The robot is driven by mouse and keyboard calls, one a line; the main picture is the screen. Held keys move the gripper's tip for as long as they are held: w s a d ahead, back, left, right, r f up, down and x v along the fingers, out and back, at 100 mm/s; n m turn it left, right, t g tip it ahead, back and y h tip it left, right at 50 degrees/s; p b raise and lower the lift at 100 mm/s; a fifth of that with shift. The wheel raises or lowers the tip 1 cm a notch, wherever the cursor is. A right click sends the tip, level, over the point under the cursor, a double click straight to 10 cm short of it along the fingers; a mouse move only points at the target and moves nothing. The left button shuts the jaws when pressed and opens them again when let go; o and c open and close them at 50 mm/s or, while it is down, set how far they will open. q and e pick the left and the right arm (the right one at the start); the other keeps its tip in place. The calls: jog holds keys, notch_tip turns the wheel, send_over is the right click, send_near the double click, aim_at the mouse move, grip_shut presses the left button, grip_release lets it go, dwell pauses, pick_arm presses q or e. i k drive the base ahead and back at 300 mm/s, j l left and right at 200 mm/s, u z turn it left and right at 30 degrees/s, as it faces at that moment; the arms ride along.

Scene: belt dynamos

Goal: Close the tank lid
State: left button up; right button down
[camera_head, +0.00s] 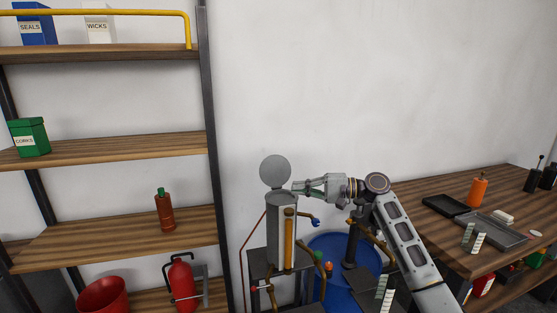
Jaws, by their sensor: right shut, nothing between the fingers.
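The tank (281,235) is a grey upright cylinder on a dark stand, with an amber sight tube on its front. Its round grey lid (275,171) stands up, tilted open above the tank's top. My right gripper (296,188) comes in from the right and points left. It is shut and empty, with its fingertips just right of the lid's lower edge and over the tank's top. I cannot tell whether the fingertips touch the lid. My left gripper is not in view.
A blue barrel (345,253) stands behind and right of the tank. A wooden shelf rack (110,149) is at left, with a fire extinguisher (182,279) low down. A wooden workbench (445,240) at right bears trays (493,231) and an orange bottle (477,189).

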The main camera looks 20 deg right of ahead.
aim_at(275, 171)
jog(key=i+l, duration=0.25)
jog(key=i, duration=0.2)
jog(key=i+l, duration=0.3)
jog(key=i, duration=0.2)
